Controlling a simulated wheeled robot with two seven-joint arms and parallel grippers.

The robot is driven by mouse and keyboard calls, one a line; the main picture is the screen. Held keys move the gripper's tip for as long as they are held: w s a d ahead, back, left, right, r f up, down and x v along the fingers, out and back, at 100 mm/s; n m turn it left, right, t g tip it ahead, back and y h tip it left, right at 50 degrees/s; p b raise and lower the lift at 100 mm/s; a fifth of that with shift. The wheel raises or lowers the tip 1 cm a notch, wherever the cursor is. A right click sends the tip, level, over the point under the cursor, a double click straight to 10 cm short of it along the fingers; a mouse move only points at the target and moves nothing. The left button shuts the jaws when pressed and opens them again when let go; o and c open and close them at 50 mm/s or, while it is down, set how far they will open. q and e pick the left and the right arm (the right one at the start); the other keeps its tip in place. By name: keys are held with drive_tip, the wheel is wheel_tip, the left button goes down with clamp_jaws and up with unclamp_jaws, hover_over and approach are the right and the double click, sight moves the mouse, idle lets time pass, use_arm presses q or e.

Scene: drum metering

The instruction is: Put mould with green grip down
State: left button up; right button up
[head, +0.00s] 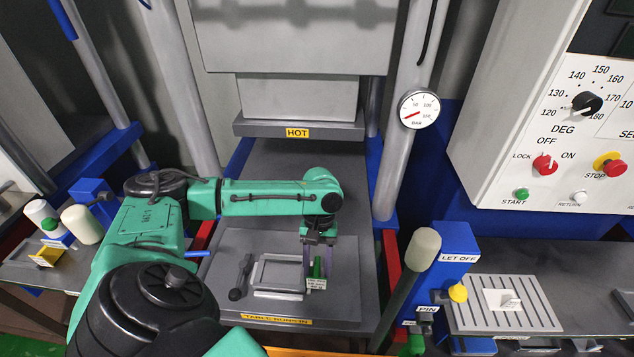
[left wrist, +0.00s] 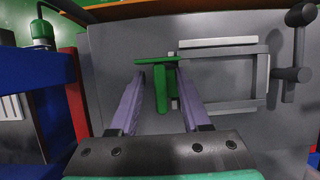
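The mould (head: 260,274) is a grey rectangular frame lying on the grey press table, with its green grip (head: 317,267) at its right side and a small white tag. In the left wrist view the mould's frame (left wrist: 222,51) lies flat and the green grip (left wrist: 161,92) stands out toward the camera. My left gripper (head: 318,262) is down at the grip. Its two purple fingers (left wrist: 160,80) stand on either side of the grip with a visible gap on both sides, so it is open. My right gripper is not in view.
A dark handle (head: 241,277) lies left of the mould on the press table (head: 344,307). The hot plate (head: 250,130) is above and behind. A lever with a cream knob (head: 425,244) stands at the right, beside the blue LET OFF box (head: 457,240) and a slotted plate (head: 480,312).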

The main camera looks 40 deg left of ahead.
use_arm(q)
drive_tip(key=b+v, duration=0.2)
drive_tip(key=v, duration=1)
